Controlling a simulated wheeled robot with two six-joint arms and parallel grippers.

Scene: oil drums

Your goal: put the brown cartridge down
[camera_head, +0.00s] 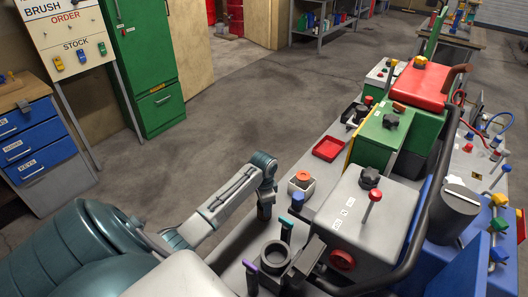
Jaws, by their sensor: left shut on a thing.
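My left arm comes in from the lower left and bends down at the wrist. My left gripper (265,208) points down beside the left edge of the grey bench, left of the orange-topped white block. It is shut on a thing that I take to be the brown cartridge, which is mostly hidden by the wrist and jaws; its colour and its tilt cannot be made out. I cannot tell whether it touches the bench top. My right gripper is not in view.
The grey bench (325,185) holds a red tray (328,148), a white block with an orange top (301,184), a dark round cup (274,254), a big grey box (352,220) and a green box (377,137). Open floor (225,110) lies left of the bench.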

